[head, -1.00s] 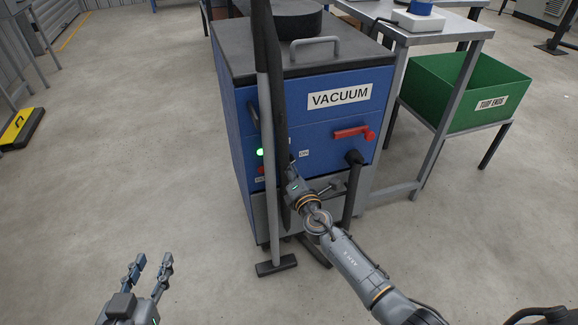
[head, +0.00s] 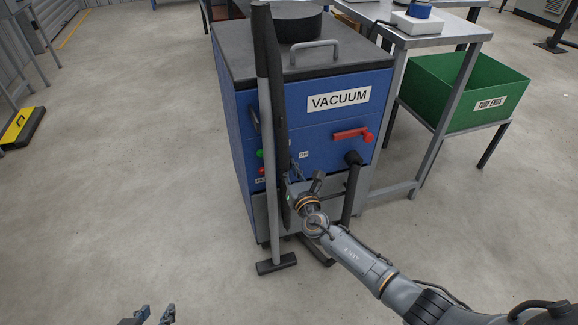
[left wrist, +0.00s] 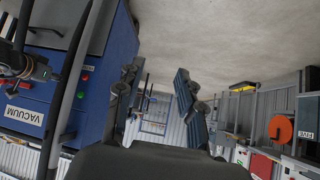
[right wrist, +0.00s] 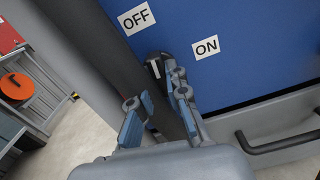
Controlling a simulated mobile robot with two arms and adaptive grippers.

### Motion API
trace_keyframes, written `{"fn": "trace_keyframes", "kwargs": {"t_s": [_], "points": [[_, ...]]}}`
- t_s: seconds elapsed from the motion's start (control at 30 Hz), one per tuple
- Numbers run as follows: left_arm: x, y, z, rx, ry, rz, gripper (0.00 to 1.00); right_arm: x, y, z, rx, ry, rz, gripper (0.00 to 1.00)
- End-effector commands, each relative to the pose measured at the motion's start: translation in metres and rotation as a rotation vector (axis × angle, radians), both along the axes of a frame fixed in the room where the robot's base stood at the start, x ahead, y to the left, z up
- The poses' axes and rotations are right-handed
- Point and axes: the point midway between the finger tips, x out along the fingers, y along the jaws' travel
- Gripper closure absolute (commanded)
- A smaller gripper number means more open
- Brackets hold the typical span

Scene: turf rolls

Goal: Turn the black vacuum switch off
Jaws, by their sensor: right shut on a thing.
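The blue vacuum cabinet (head: 315,135) carries a black switch (right wrist: 155,66) beside the OFF and ON labels in the right wrist view. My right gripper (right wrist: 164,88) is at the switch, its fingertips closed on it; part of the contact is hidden. In the head view the right gripper (head: 296,180) is at the cabinet's front, partly behind a dark upright wand, and the switch cannot be made out. A green lamp (head: 259,153) and a red lamp (head: 262,170) sit left of it. My left gripper (left wrist: 155,95) is open and empty, away from the cabinet.
A black and grey wand (head: 268,190) stands close in front of the cabinet. A red handle (head: 351,135) and a black hose (head: 350,190) are to the right. A green bin (head: 465,95) stands beyond.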

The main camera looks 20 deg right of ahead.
Motion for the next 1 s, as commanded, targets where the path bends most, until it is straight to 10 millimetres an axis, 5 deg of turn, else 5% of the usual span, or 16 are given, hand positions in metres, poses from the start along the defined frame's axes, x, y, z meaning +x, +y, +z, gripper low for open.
{"fn": "trace_keyframes", "kwargs": {"t_s": [0.83, 0.9, 1.0], "points": [[-0.021, 0.007, -0.013, 0.026, 0.118, 0.008, 0.62, -0.001, 0.000, -0.001, -0.144, -0.003, 0.001, 1.00], [-0.021, 0.007, -0.013, 0.026, 0.118, 0.008, 0.62, -0.001, 0.000, -0.001, -0.144, -0.003, 0.001, 0.75], [-0.021, 0.007, -0.013, 0.026, 0.118, 0.008, 0.62, 0.000, 0.000, -0.001, -0.142, -0.003, 0.000, 0.62]]}}
